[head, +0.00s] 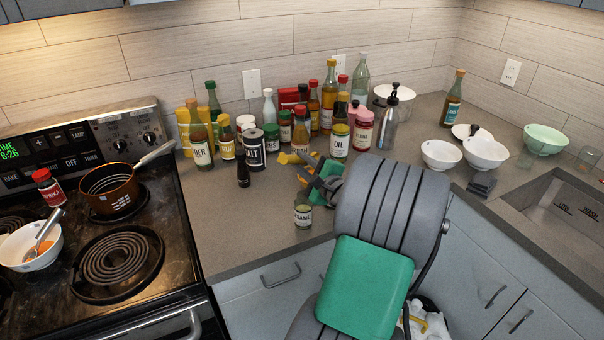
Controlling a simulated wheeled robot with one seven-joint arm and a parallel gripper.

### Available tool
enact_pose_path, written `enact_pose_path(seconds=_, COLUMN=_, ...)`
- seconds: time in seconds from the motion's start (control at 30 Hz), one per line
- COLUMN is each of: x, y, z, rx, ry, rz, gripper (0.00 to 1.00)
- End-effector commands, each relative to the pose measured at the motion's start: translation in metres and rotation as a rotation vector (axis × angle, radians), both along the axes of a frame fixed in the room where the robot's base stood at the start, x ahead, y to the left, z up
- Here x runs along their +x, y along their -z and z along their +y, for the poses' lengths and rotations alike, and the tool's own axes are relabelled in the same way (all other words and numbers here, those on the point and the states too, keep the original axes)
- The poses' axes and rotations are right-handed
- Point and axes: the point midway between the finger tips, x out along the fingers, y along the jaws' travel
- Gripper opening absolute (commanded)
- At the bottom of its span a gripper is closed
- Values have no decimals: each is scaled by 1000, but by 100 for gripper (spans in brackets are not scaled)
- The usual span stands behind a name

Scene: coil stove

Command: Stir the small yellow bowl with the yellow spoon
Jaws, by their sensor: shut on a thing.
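My gripper (313,171) is over the counter, in front of the bottles, partly hidden by my own arm. It is shut on a small yellow thing (290,158); I cannot tell whether this is the yellow spoon. I see no bowl that is clearly yellow. A pale bowl (18,256) with orange-yellow contents stands on the stove at the left edge, well away from my gripper. A greyish spoon (47,227) leans in that bowl.
A copper pot (106,190) and a red-capped jar (47,187) stand on the stove (172,240). Several bottles crowd the counter behind my gripper; a sesame bottle (303,214) stands in front. White bowls (485,153) and a green bowl (545,140) are right, near the sink (565,215).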

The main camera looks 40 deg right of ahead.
Motion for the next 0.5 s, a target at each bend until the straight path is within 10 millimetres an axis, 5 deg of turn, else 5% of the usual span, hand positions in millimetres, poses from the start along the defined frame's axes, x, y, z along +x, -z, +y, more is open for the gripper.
enact_pose_path(seconds=0.5, x=4, y=-16, z=-1, rx=-108, ry=-142, rz=277, gripper=0)
